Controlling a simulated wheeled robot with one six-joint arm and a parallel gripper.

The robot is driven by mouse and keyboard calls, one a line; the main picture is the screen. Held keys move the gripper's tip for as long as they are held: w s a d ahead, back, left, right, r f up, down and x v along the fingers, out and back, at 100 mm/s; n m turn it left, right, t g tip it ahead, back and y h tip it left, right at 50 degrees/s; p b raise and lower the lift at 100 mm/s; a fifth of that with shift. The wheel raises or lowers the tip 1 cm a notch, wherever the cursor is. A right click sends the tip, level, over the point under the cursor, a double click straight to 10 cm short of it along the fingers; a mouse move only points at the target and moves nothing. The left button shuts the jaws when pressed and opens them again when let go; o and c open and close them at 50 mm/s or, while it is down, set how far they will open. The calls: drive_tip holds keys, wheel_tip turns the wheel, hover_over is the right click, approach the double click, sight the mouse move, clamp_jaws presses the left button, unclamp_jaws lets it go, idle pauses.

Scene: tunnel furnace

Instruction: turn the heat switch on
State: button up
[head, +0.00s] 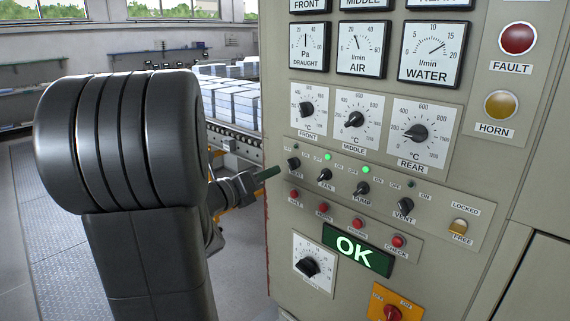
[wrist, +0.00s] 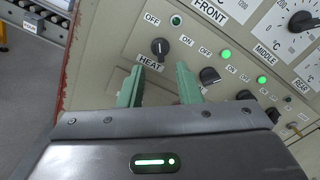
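The heat switch (head: 293,163) is a small black knob at the left end of the switch row on the beige panel. In the wrist view the heat switch (wrist: 160,48) has OFF at its upper left and ON at its right; its mark appears to point up toward the OFF side. The heat lamp (wrist: 176,20) above it is dark. My gripper (head: 274,172) is just left of the switch in the head view. In the wrist view its two green fingers (wrist: 160,72) are apart and empty, their tips just below the knob; contact cannot be told.
The fan switch (head: 325,175) and pump switch (head: 362,188) stand to the right under lit green lamps. The vent switch (head: 404,207) has a dark lamp. Red buttons (head: 358,223) line up below, over a green OK display (head: 357,250). Dials and gauges fill the panel above.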

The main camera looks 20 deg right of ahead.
sight(288, 164)
drive_tip(key=p+x, duration=0.1)
drive_tip(key=x, duration=0.6)
drive_tip(key=shift+d, duration=0.15)
clamp_jaws()
